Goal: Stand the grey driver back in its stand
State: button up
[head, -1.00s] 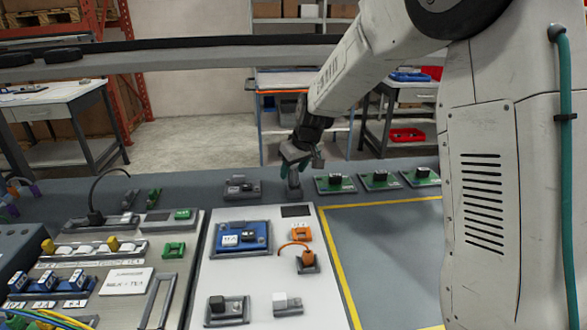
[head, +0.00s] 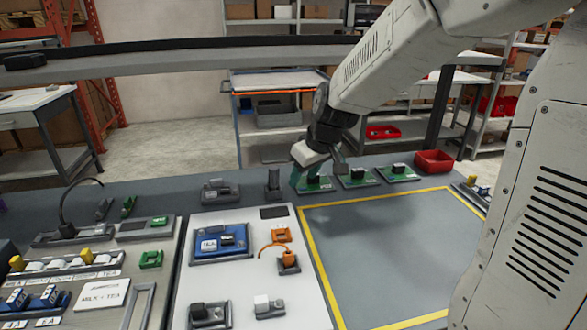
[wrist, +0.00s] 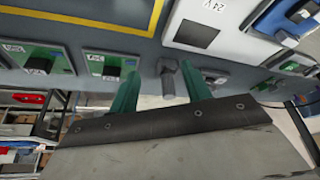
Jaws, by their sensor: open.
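A grey upright piece (head: 273,183) stands on the back strip of the bench, just behind the white panel. It looks like the grey driver standing in its stand, but I cannot separate driver from stand at this size. It also shows in the wrist view (wrist: 168,78), in the gap between the green fingers and beyond their tips. My gripper (head: 303,178) is open and empty, to the right of the grey piece and apart from it in the head view. Its two green fingers also show in the wrist view (wrist: 163,82).
Green boards with black blocks, one of them here (head: 358,178), line the back strip to the right. A grey holder (head: 216,191) stands to the left. A blue unit (head: 221,243) and an orange connector (head: 288,262) are on the white panel. The yellow-edged area (head: 385,250) is clear.

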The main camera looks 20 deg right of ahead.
jog(key=s+r+m+g, duration=0.1)
jog(key=s+r+m, duration=0.1)
jog(key=s, duration=1.2)
jog(key=s+a+r+m+g+h, duration=0.1)
jog(key=s+r, duration=0.3)
jog(key=s, duration=1.1)
jog(key=shift+s+a+r+m+g, duration=0.15)
jog(key=shift+s+m+g, duration=0.2)
jog(key=shift+g, duration=0.25)
